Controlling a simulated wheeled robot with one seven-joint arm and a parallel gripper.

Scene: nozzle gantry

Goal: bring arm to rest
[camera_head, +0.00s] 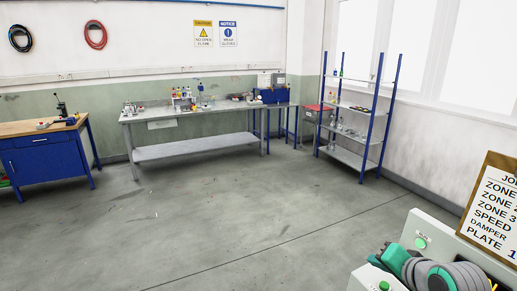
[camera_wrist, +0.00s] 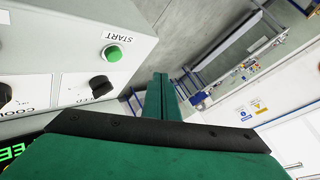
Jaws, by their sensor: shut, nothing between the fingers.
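In the wrist view my gripper (camera_wrist: 161,80) shows as two green fingers pressed together, with nothing between them. Its fingers point out past a pale control panel (camera_wrist: 60,60) at the left, toward the open room. I cannot tell whether the gripper touches the panel; a gap seems to lie between them. In the head view the green and grey links of my arm are folded low at the lower right, in front of a pale machine housing (camera_head: 448,243). The gripper's fingers cannot be made out there.
The panel has a green START button (camera_wrist: 113,53) and a black knob (camera_wrist: 101,86). A clipboard (camera_head: 492,208) stands at the right. A blue cabinet bench (camera_head: 45,160), a metal workbench (camera_head: 193,151) and a shelf rack (camera_head: 347,158) line the walls. The middle floor is clear.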

